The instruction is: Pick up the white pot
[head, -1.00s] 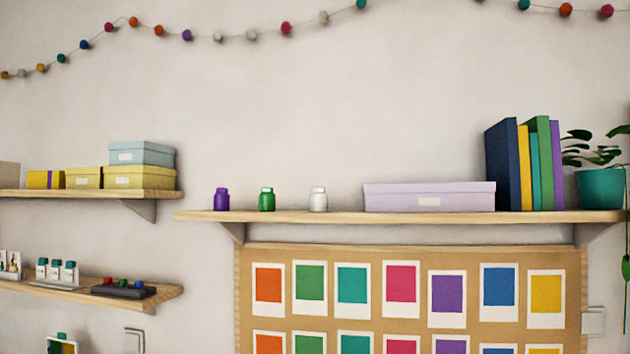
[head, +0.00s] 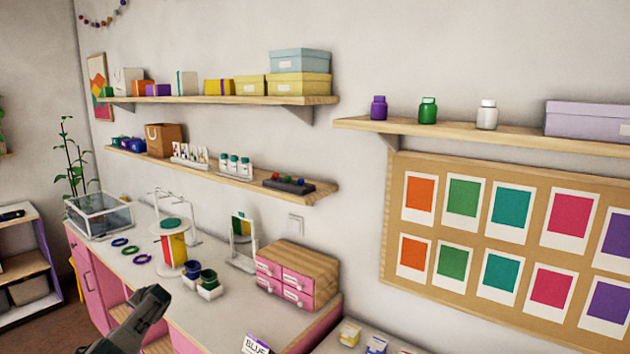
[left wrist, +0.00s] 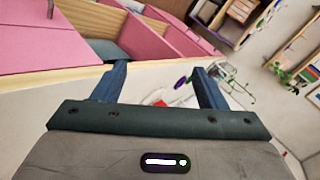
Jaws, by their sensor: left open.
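The white pot (head: 487,115) is a small lidded jar, upright on the right wall shelf (head: 362,124) in the head view. It is the rightmost of three such jars, beside a green pot (head: 427,111) and a purple pot (head: 379,108). My left gripper (left wrist: 160,86) is open in the left wrist view, with nothing held between its fingers. In the head view a dark part of my left arm shows low at left, over the worktop and far below the shelf. The white pot is not seen in the left wrist view. My right gripper is out of view.
A lilac box (head: 588,121) stands right of the white pot. A board of colour cards (head: 393,225) hangs below the shelf. The worktop holds a pink drawer box (head: 312,272), a spool stand and a clear case (head: 98,216). Lower left shelves hold boxes and bottles.

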